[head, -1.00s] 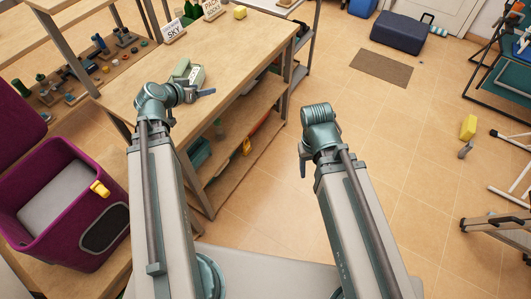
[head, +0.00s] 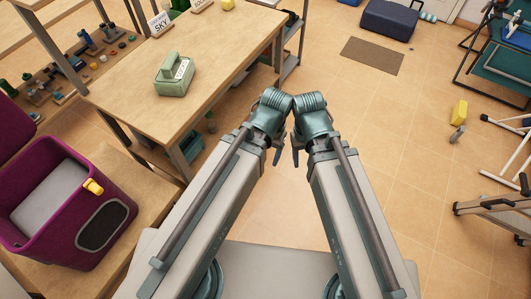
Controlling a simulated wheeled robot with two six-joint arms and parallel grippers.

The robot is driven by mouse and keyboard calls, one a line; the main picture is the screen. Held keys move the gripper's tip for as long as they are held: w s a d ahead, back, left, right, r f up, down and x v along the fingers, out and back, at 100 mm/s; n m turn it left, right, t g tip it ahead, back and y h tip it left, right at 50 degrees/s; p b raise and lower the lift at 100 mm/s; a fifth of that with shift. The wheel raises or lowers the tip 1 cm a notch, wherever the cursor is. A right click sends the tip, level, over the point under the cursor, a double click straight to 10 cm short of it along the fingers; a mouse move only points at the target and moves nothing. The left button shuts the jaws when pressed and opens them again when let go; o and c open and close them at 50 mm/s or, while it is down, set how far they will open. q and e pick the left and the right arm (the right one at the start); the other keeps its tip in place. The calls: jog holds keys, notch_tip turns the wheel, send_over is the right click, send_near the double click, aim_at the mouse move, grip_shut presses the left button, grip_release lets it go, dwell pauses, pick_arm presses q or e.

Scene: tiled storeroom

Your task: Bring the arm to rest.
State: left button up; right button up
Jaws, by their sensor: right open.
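My left arm is bent in front of me, and its gripper (head: 279,150) points down beside my right arm, clear of the table. Only a small dark finger part of it shows, so its opening is hidden. My right gripper (head: 296,155) hangs down just to its right, open, with nothing seen in it. The two wrists are very close together, and I cannot tell whether they touch. A green box with a handle and a white label (head: 174,75) stands on the wooden table (head: 125,93), apart from both grippers.
A purple bin (head: 62,215) with a yellow piece on its rim stands at the left. Signs stand at the table's back. A brown mat (head: 372,56), a dark blue case (head: 389,18) and a yellow object (head: 458,112) lie on the floor. The tiled floor right of my arms is largely free.

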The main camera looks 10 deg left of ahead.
pick_arm(q)
notch_tip(320, 180, up, 10)
jog(key=p, duration=1)
jog(key=shift+r, duration=0.15)
pick_arm(e)
notch_tip(320, 180, up, 10)
jog(key=shift+r, duration=0.15)
pick_arm(q)
jog(key=shift+f, duration=0.2)
jog(key=shift+c, duration=0.2)
pick_arm(e)
jog(key=shift+f, duration=0.2)
jog(key=shift+c, duration=0.2)
